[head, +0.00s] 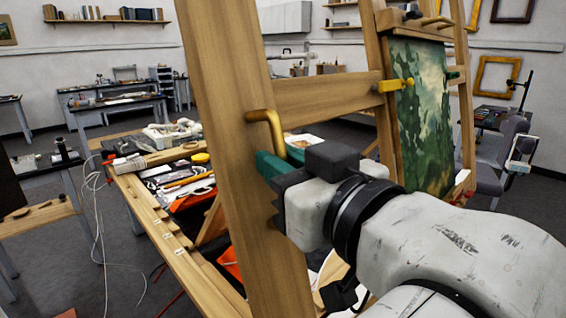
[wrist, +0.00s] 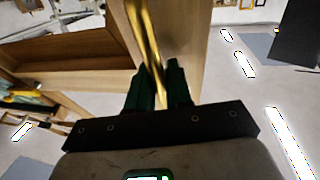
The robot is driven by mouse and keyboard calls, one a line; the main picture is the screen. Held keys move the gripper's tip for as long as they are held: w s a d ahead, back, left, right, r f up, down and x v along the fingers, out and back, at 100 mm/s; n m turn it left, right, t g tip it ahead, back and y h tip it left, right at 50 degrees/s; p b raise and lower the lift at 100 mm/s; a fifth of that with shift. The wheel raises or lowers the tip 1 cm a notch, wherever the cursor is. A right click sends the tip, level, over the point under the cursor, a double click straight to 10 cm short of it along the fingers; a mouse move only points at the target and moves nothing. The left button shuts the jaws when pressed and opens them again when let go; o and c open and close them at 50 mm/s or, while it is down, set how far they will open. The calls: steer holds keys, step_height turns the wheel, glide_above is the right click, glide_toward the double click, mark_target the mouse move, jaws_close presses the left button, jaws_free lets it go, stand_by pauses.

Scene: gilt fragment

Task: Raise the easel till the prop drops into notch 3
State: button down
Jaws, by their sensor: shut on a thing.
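The wooden easel fills the middle of the head view; its near post (head: 225,120) leans slightly and a crossbar (head: 325,100) runs to the far side. A brass handle (head: 268,125) is fixed to the near post. My gripper (head: 278,163), with green fingers, is shut on this handle. In the wrist view the handle (wrist: 148,40) passes between the fingers (wrist: 160,85). A wooden rail (head: 185,262) with small pale marks slopes at lower left. A short wooden strut (head: 208,222) shows behind the post; I cannot tell which notch, if any, it is in.
A painting (head: 422,110) stands on the easel, held by a brass clamp (head: 395,85). Tools and cloths lie in a tray area (head: 185,180) behind the post. A cable (head: 100,215) hangs at left. Benches and a chair (head: 495,150) stand around; grey floor is open at left.

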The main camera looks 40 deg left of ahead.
steer(key=shift+d+f, duration=0.1)
steer(key=shift+d, duration=0.25)
steer(key=shift+s+d+r, duration=0.1)
steer(key=shift+d+r, duration=0.15)
steer(key=shift+d, duration=0.6)
steer(key=c, duration=1.1)
jaws_free()
steer(key=shift+a, duration=0.2)
steer(key=shift+d, duration=0.1)
steer(key=shift+f+b+v, duration=0.15)
steer(key=shift+b+v, duration=1.15)
steer(key=shift+v, duration=1.35)
steer(key=shift+f+b+v, duration=0.15)
steer(key=shift+b+v, duration=1.1)
steer(key=shift+v, duration=1.4)
